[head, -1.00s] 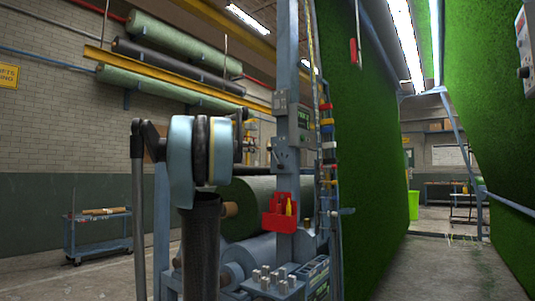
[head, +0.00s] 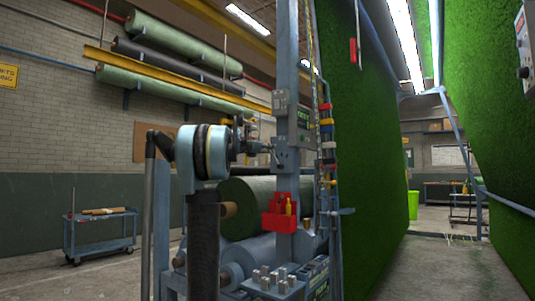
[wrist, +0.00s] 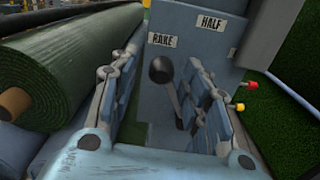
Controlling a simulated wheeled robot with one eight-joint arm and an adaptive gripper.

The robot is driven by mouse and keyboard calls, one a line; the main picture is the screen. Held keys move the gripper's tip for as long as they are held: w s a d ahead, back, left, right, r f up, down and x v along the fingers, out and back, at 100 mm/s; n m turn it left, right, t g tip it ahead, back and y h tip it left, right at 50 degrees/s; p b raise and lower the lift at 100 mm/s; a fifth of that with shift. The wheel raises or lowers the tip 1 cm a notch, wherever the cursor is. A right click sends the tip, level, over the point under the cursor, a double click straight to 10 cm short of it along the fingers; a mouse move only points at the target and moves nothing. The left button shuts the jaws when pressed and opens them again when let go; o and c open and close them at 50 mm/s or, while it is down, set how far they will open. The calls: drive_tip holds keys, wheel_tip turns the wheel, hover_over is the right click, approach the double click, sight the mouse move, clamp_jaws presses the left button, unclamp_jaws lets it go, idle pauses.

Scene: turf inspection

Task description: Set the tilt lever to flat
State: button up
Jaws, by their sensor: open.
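The tilt lever's black round knob (wrist: 161,69) shows in the wrist view, its arm running down to a dark slot in the blue-grey post. It sits just below a "RAKE" label (wrist: 162,40); a "HALF" label (wrist: 210,22) is farther right. No "flat" label can be read. My gripper (wrist: 160,80) is open, with one finger on each side of the knob in the picture. Whether either finger touches it I cannot tell. In the head view my gripper (head: 262,148) is at the post's left side, and the lever is too small to make out clearly.
A green turf roll (wrist: 65,60) lies close on the left of my gripper. Red (wrist: 252,85) and yellow (wrist: 240,107) knobs stick out on the right. Green turf (head: 365,150) hangs to the right.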

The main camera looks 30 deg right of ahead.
drive_tip(key=shift+x, duration=1.4)
clamp_jaws()
drive_tip(key=shift+a, duration=0.1)
